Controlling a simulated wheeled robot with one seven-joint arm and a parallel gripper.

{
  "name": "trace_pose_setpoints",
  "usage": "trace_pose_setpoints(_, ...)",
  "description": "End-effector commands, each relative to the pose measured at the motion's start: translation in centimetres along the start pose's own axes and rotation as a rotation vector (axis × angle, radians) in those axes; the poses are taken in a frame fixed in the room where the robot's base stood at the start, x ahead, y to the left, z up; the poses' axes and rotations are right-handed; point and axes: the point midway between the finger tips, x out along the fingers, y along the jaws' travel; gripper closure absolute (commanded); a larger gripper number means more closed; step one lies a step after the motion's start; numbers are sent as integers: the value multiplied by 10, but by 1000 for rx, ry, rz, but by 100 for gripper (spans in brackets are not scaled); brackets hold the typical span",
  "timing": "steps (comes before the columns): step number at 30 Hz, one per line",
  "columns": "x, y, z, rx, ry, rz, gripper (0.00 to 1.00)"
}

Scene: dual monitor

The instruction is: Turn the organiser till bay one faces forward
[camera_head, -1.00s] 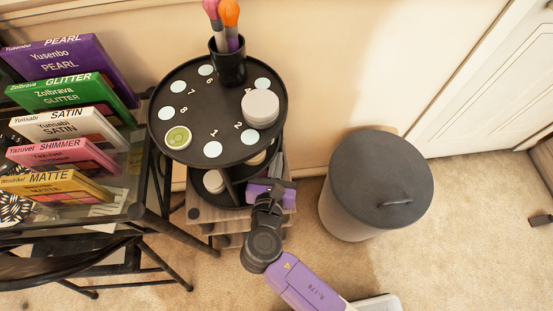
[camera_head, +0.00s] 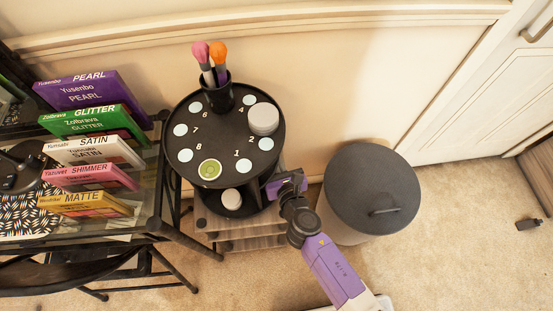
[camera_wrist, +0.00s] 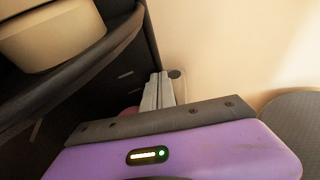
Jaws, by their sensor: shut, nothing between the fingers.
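The organiser (camera_head: 222,133) is a black round turntable with numbered bays and pale dots. The 1 (camera_head: 237,153) is at the front, right of centre, with its dot (camera_head: 242,166) near the rim. The 2 (camera_head: 248,140) is further right. A green tin (camera_head: 209,170) sits front left, a white round box (camera_head: 263,119) back right, and a cup of brushes (camera_head: 218,95) at the back. My gripper (camera_head: 285,181) is low at the organiser's right side, below the top disc. In the wrist view its fingers (camera_wrist: 160,90) are shut and empty beside the dark tier; contact is unclear.
A grey lidded bin (camera_head: 372,190) stands close to the right of my gripper. A glass table (camera_head: 150,190) with upright palette boxes is on the left. The wall is close behind.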

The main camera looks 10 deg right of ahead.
Motion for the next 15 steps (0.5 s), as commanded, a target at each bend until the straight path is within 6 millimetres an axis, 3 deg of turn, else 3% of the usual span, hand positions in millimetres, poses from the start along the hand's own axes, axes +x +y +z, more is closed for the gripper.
trace_pose_setpoints(15, 24, 2, 9, -69, 0, 219, 100)
